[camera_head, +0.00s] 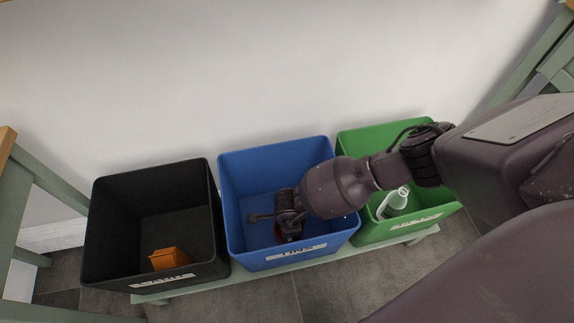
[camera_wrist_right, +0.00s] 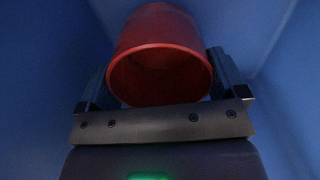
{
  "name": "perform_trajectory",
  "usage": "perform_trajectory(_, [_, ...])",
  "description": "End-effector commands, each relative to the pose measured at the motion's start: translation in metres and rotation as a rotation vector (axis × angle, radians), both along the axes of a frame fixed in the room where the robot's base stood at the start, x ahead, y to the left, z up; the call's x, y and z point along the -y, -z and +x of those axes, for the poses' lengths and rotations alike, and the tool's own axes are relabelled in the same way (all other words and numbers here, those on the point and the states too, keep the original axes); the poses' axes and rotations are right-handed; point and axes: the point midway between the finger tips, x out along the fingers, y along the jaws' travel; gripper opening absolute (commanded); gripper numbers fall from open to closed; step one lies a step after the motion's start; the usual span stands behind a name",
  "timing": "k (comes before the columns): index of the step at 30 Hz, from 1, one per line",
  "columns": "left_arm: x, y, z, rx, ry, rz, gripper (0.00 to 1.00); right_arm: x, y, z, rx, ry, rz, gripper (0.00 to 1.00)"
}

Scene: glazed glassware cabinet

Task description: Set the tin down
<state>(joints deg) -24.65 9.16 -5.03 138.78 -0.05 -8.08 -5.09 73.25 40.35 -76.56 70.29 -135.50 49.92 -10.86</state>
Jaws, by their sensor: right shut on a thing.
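The tin is red and round, and in the right wrist view the tin (camera_wrist_right: 160,50) sits between the two fingers of my right gripper (camera_wrist_right: 165,80). Its dark hollow end faces the camera. The gripper is shut on it. In the head view my right gripper (camera_head: 288,222) reaches down into the blue bin (camera_head: 250,165), and only a sliver of red shows beneath it. Blue walls surround the tin in the wrist view. I cannot tell whether the tin touches the bin floor. My left gripper is not in view.
A black bin (camera_head: 150,183) on the left holds an orange box (camera_head: 170,259). A green bin (camera_head: 375,137) on the right holds a pale bottle (camera_head: 393,204). The bins stand side by side on a low green bench (camera_head: 290,266) by a white wall. Green-legged furniture flanks both sides.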

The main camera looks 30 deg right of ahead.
Motion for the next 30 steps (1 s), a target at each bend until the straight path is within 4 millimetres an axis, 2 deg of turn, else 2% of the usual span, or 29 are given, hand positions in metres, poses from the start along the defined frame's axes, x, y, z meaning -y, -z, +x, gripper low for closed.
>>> perform_trajectory(1, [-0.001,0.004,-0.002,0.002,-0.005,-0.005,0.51,0.0,0.013,-0.005,-0.009,-0.001,0.0,0.63])
perform_trajectory(6, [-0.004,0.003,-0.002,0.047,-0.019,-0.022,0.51,0.0,0.035,-0.005,-0.01,-0.001,0.0,0.63])
perform_trajectory(22, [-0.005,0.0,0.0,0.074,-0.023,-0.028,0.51,0.0,0.041,-0.002,-0.003,0.0,0.0,0.63])
perform_trajectory(23, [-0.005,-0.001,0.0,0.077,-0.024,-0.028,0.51,0.0,0.04,-0.001,-0.002,-0.001,0.0,0.95])
perform_trajectory(24, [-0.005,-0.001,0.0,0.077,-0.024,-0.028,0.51,0.0,0.039,-0.001,-0.002,-0.001,0.0,1.0])
perform_trajectory(30, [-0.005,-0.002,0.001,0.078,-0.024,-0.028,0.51,0.0,0.039,-0.001,-0.002,-0.001,0.0,1.0])
